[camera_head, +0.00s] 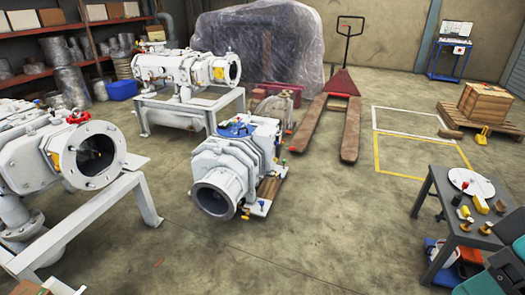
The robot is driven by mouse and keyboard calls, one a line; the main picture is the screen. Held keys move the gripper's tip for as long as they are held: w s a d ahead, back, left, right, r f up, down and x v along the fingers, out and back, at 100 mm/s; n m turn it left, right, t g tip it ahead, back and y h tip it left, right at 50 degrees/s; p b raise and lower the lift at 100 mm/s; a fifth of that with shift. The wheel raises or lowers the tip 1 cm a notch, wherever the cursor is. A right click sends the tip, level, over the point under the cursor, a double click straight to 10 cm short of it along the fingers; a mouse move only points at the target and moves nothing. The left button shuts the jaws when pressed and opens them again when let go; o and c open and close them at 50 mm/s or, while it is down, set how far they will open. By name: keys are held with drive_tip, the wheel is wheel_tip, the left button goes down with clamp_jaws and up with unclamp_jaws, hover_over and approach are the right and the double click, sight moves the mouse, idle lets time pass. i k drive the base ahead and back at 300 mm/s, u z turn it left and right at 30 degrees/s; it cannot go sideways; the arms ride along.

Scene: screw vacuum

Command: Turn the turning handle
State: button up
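A red handle (78,117) sits on top of the white pump (30,155) at the left, just behind its round open flange (94,182). A smaller red fitting (147,83) shows on the similar white machine (180,68) farther back. I cannot tell for certain which of these is the turning handle. Small coloured fittings also show on the white machine (235,160) in the middle, too small to make out. My gripper is not in view.
White metal stands (147,200) hold the left pump. A red pallet truck (338,100) stands behind the middle machine. A dark table (437,195) with small parts is at the right, near a pallet with a box (488,102). The concrete floor (330,225) in front is clear.

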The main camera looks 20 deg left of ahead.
sight(217, 195)
drive_tip(key=i, duration=2.15)
drive_tip(key=u, duration=2.05)
drive_tip(key=i, duration=1.3)
drive_tip(key=z, duration=0.3)
